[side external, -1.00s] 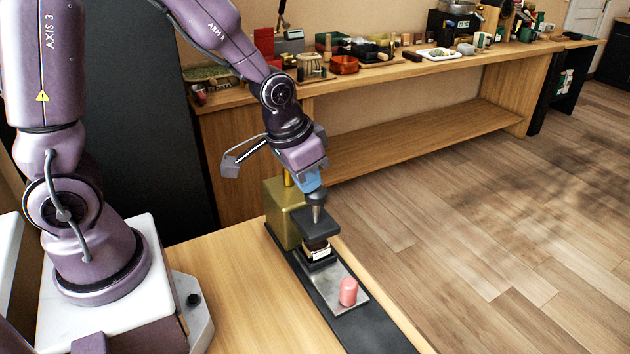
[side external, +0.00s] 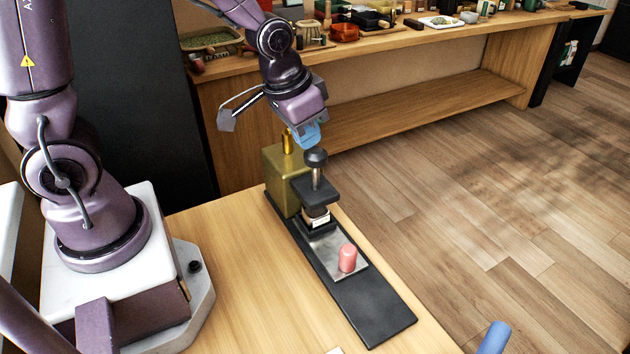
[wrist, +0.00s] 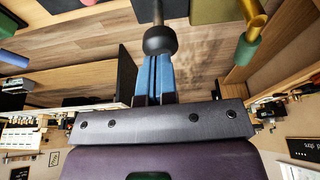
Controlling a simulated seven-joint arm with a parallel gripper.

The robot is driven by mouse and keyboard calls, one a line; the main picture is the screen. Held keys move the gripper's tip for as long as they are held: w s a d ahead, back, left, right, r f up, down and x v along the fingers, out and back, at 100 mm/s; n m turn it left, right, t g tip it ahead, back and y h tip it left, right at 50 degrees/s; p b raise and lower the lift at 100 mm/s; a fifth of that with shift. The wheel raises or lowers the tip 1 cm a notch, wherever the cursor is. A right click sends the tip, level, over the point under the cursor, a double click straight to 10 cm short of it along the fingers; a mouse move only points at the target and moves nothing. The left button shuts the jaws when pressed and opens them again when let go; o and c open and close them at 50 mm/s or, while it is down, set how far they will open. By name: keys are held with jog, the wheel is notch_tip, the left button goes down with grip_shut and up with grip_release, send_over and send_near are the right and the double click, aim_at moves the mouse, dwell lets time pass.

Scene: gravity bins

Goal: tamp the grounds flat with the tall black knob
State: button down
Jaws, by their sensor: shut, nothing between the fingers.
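The tall black knob (side external: 316,157) stands upright on a metal shaft that passes down through a black bracket. My gripper (side external: 308,144) is just above and slightly left of the knob, its blue fingers shut and empty. In the wrist view the shut fingers (wrist: 155,85) point at the knob (wrist: 160,40); I cannot tell whether they touch it. Below the bracket is a small dark block with a pale, cream-coloured part (side external: 317,219). The grounds are not clearly visible.
An olive box (side external: 281,180) with a brass post (side external: 287,141) stands beside the bracket. A pink cylinder (side external: 347,258) stands on a metal plate on the black base (side external: 370,312). A blue rod (side external: 494,338) shows at lower right.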

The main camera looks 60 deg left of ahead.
jog(key=shift+r, duration=0.1)
jog(key=shift+r, duration=2.4)
jog(key=shift+r, duration=0.1)
jog(key=shift+s+r, duration=0.1)
jog(key=shift+r, duration=0.2)
jog(key=v, duration=1.2)
jog(key=s+f+t, duration=0.2)
jog(key=s+f, duration=0.1)
jog(key=s, duration=0.6)
jog(key=shift+d+f, duration=0.3)
jog(key=shift+d, duration=0.05)
